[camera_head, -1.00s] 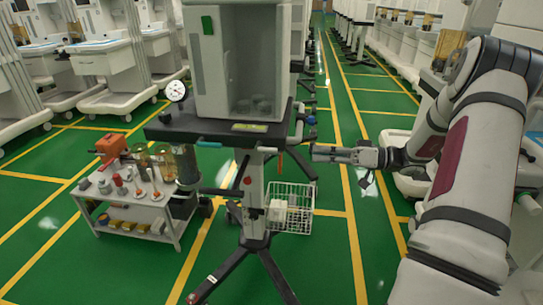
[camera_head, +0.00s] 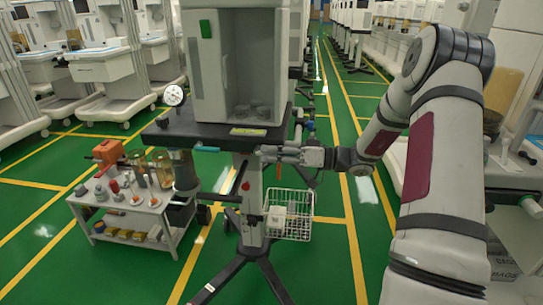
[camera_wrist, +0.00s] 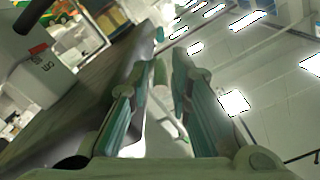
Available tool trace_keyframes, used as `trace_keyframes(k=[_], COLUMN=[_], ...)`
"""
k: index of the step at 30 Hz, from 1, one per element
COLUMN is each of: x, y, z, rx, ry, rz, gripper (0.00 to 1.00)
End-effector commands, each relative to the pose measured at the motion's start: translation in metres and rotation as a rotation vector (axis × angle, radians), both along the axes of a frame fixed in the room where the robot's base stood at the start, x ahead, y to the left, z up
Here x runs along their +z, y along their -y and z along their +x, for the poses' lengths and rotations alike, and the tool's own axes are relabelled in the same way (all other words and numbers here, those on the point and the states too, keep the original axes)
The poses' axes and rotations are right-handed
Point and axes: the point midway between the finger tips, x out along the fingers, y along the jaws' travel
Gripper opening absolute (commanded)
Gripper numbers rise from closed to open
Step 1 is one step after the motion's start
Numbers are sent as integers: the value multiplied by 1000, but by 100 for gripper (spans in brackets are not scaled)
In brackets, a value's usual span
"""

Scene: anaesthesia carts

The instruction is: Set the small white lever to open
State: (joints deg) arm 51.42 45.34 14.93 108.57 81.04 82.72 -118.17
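My gripper (camera_head: 268,154) reaches in from the right, at the front edge of the cart (camera_head: 213,132), just below its dark top. In the wrist view, its two fingers (camera_wrist: 158,62) are apart, one on each side of a slim pale piece (camera_wrist: 163,98). This piece may be the small white lever, but I cannot tell for sure. No finger clearly touches it. In the head view I cannot make out the lever; my gripper covers part of the cart's edge and column there.
A wire basket (camera_head: 299,228) hangs low on the column, below my gripper. A low trolley (camera_head: 140,213) with bottles stands to the left. A round gauge (camera_head: 174,95) sits at the cart's left. Green floor (camera_head: 335,185) is free to the right.

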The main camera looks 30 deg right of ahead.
Motion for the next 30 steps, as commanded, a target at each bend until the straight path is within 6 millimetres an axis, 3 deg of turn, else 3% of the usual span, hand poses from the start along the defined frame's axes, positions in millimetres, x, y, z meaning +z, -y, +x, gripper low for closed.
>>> trace_keyframes(k=[8,10,11,23,30], x=[0,0,0,3,9], y=[-1,-1,-1,-1,-2], z=[1,1,1,0,0], rx=[0,0,-1,1,2], ry=[0,0,0,-16,-88], rz=[0,0,1,-25,-129], gripper=[19,3,0,0,0])
